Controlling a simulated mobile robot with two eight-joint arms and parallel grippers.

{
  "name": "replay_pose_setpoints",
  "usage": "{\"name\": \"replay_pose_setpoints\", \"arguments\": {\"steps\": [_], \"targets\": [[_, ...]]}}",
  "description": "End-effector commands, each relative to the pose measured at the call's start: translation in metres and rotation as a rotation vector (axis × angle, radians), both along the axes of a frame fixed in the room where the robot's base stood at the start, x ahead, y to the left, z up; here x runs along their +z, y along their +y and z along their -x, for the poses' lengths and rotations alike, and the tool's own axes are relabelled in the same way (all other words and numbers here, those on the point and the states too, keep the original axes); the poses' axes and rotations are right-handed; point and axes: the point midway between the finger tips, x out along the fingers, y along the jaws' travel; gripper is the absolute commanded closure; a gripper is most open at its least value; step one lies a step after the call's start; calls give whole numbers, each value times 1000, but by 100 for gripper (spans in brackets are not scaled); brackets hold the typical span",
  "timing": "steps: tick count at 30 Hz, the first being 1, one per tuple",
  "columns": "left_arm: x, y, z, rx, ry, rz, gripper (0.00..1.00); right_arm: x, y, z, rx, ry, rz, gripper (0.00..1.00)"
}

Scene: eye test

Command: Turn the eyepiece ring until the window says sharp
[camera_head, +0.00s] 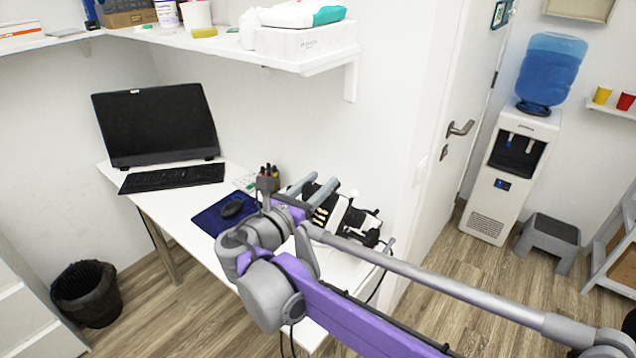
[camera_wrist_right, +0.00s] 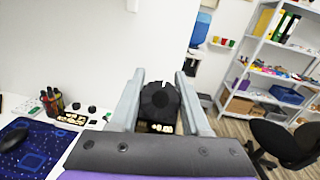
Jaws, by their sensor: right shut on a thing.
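The eye test device (camera_head: 345,215), white and black with pale lettered parts, stands on the white desk near the wall. My right gripper (camera_head: 324,182) reaches over it, partly hiding it. In the right wrist view, a round black ribbed eyepiece ring (camera_wrist_right: 160,103) sits between the two grey fingers of the right gripper (camera_wrist_right: 160,76), which is shut on it. My left gripper is in neither view.
The white desk (camera_head: 185,200) also holds a monitor (camera_head: 155,125), a keyboard (camera_head: 172,177), a mouse (camera_head: 232,208) on a dark blue mat (camera_head: 212,218), and a pen holder (camera_wrist_right: 52,103). A loaded shelf (camera_head: 318,64) hangs above. A bin (camera_head: 87,292) stands left on the floor.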

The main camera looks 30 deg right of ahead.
Motion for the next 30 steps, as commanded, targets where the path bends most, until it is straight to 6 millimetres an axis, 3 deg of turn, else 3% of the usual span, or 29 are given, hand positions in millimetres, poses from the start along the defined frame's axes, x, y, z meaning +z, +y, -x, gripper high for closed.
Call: {"name": "replay_pose_setpoints", "arguments": {"steps": [18, 30], "targets": [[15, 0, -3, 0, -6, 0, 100, 0, -2, 6, -268, -247, -102, 100], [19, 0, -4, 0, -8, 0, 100, -1, -3, 9, -346, -319, -133, 100]]}}
